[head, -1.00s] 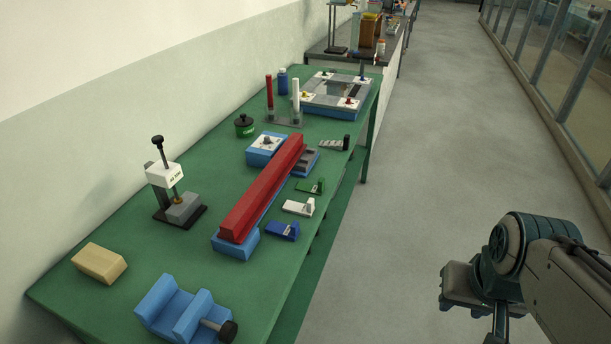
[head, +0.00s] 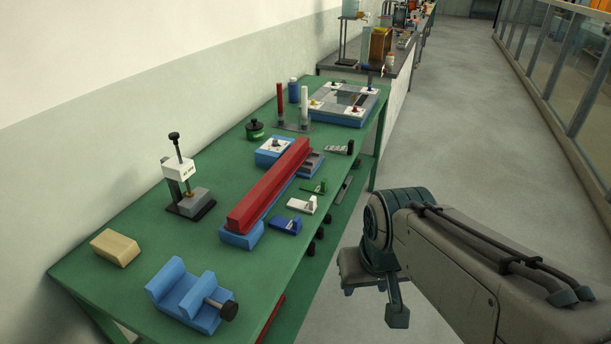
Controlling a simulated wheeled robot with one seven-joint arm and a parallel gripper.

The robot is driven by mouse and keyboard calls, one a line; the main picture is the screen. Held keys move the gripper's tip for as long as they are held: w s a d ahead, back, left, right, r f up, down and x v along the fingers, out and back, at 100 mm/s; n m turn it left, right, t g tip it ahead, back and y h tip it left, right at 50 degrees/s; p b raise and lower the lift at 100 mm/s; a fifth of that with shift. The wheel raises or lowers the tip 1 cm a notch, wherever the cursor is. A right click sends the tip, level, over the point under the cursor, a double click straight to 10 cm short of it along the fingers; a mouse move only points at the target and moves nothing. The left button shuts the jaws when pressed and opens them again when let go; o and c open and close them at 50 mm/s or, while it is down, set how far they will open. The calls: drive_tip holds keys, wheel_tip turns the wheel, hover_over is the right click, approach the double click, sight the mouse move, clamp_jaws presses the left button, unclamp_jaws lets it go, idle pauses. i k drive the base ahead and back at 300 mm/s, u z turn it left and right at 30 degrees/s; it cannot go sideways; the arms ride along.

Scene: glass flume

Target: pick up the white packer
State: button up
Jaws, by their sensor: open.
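The white packer (head: 302,205) is a small, flat white piece with a raised block at its right end. It lies on the green bench (head: 105,285) near the right edge, between a blue packer (head: 286,226) and a green packer (head: 314,188). My gripper (head: 374,294) is open, to the right of the bench and apart from the white packer. No thing shows between its fingers, which are partly hidden by the wrist.
A long red bar (head: 268,187) on blue supports lies left of the packers. A black-ended grey packer (head: 340,149) lies farther back. A blue vise (head: 187,296) stands at the front. Open floor (head: 440,150) lies right of the bench.

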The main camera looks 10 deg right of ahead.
sight(309, 207)
drive_tip(key=k, duration=1.25)
drive_tip(key=z, duration=0.6)
drive_tip(key=i, duration=0.8)
drive_tip(key=z, duration=0.4)
drive_tip(key=i, duration=1.25)
drive_tip(key=u, duration=1.15)
drive_tip(key=i, duration=0.75)
drive_tip(key=u, duration=0.7)
